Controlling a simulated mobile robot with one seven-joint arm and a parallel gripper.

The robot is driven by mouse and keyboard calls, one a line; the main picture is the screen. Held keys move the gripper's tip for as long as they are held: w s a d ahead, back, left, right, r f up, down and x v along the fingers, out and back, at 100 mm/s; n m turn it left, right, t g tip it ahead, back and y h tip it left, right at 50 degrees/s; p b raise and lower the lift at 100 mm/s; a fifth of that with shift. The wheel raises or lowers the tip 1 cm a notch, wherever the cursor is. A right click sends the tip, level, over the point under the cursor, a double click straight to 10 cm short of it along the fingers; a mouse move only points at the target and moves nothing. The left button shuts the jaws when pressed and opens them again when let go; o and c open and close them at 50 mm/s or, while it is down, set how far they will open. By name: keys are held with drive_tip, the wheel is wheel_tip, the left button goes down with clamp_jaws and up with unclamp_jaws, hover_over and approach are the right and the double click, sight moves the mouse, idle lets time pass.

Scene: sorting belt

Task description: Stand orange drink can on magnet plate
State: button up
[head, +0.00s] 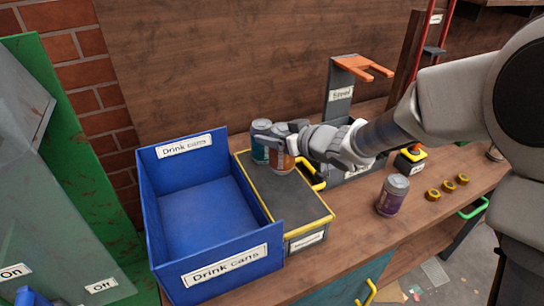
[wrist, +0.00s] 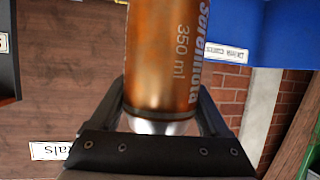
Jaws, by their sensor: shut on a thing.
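The orange drink can (head: 280,160) is upright in my gripper (head: 292,142), over the dark magnet plate (head: 300,212) with its yellow rim. I cannot tell whether the can's base touches the plate. In the wrist view the orange can (wrist: 160,55) sits between the two fingers of my gripper (wrist: 163,108), which are shut on it. A teal drink can (head: 261,141) stands just behind and left of the orange can, near the back of the plate. My gripper hides part of both cans.
A blue bin labelled "Drink cans" (head: 225,265) stands directly left of the plate and looks empty. A purple can (head: 392,195) stands on the bench (head: 350,235) at right, near several brass nuts (head: 433,194). A grey "Steel" holder (head: 340,97) with an orange fork stands behind my gripper.

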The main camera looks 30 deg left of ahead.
drive_tip(key=shift+s+a+f+b, duration=0.15)
drive_tip(key=shift+f+b, duration=0.1)
drive_tip(key=shift+f, duration=0.5)
drive_tip(key=shift+w+a+f+b, duration=0.1)
drive_tip(key=shift+f+b, duration=0.2)
drive_tip(key=shift+f, duration=0.4)
drive_tip(key=shift+s+a+f+b, duration=0.15)
drive_tip(key=shift+f+b, duration=0.1)
drive_tip(key=shift+f, duration=0.5)
drive_tip(key=shift+f, duration=0.1)
drive_tip(key=shift+f, duration=0.15)
drive_tip(key=o, duration=1.2)
drive_tip(key=shift+c, duration=0.2)
drive_tip(key=shift+d+r, duration=0.25)
drive_tip(key=shift+r, duration=0.15)
drive_tip(key=p+v, duration=0.2)
drive_tip(key=v, duration=0.9)
drive_tip(key=shift+s+d, duration=0.15)
drive_tip(key=shift+s, duration=0.15)
